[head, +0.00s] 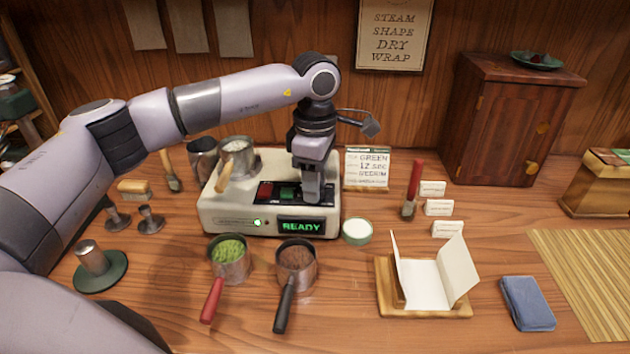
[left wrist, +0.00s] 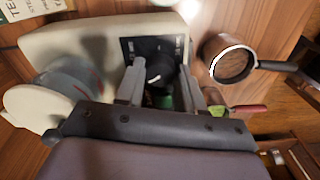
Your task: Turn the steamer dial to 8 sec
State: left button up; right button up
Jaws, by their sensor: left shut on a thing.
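The steamer (head: 218,208) is a cream box on the table, with a lit green READY display (head: 301,226) on its front. My left gripper (head: 312,198) reaches down onto the right of its top panel and hides the dial in the head view. In the left wrist view the dark dial (left wrist: 158,74) sits on a black panel (left wrist: 133,48) with small white marks. My left gripper's fingers (left wrist: 160,92) are on either side of the dial, shut on it. The dial's setting is too small to read. My right gripper is not in view.
A metal pitcher (head: 239,152) stands on the steamer's left. Two handled cups, one with green leaf (head: 230,262) and one with dark leaf (head: 296,266), stand in front. A card (head: 367,168) reading GREEN and seemingly 12 SEC stands behind. A white dish (head: 357,232) is close on the right.

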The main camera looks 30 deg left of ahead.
pick_arm(q)
jog(key=shift+r, duration=0.1)
dwell(0.4)
jog(key=o, duration=1)
jog(key=shift+o, duration=0.2)
jog(key=shift+r+b, duration=0.35)
jog(key=shift+r, duration=3.2)
jog(key=shift+s, duration=0.1)
